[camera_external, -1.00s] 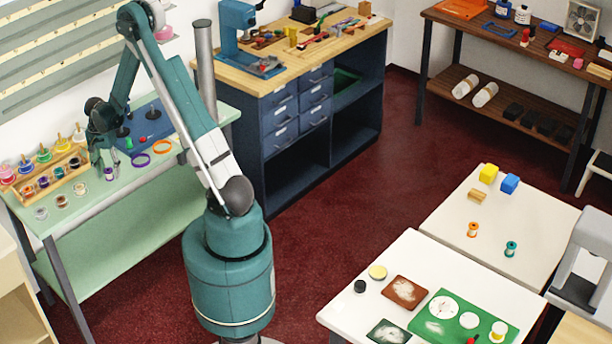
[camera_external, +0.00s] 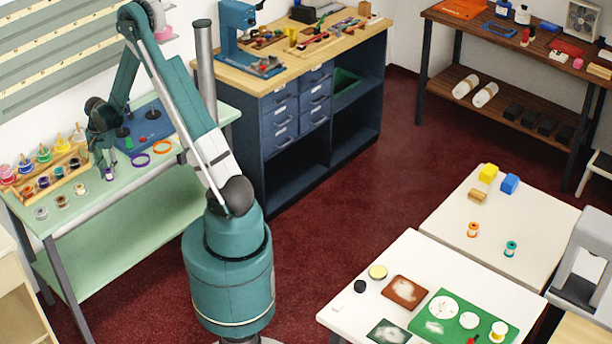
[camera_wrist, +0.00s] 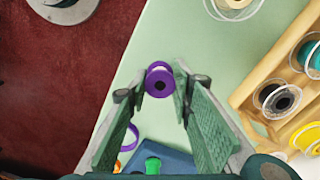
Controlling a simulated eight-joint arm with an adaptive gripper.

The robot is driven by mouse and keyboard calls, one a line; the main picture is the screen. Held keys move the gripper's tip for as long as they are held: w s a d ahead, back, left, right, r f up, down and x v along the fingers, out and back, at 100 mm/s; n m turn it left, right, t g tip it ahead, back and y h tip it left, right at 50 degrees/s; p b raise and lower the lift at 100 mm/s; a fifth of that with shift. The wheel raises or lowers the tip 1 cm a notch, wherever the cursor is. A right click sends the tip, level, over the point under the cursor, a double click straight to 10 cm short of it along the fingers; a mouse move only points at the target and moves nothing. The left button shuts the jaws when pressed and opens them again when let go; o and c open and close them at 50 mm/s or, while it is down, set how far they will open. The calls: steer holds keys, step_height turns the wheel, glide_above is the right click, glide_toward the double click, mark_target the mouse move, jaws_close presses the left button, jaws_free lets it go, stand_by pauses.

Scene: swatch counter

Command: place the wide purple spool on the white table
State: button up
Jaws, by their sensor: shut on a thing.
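The purple spool (camera_wrist: 158,81) sits between my fingertips in the wrist view, its dark bore facing the camera. My gripper (camera_wrist: 160,92) is shut on it. In the external view my gripper (camera_external: 107,168) points down at the pale green bench, with the small purple spool (camera_external: 109,174) at its tips. I cannot tell whether the spool still touches the bench top. Two white tables stand across the room at the right: a rear one (camera_external: 535,225) with a few small things on it, and a front one (camera_external: 345,315) with mats and dishes.
The green bench (camera_external: 100,210) also bears a wooden spool rack (camera_external: 45,180), several loose spools left of my gripper, a purple ring (camera_external: 140,160), an orange ring (camera_external: 162,147) and a blue board (camera_external: 150,130). The rear white table has bare room around its orange spool (camera_external: 473,229) and teal spool (camera_external: 510,248).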

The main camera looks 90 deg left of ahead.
mark_target(108, 169)
step_height(108, 169, up, 10)
steer(key=p, duration=0.3)
steer(key=shift+p, duration=0.3)
stand_by(0.8)
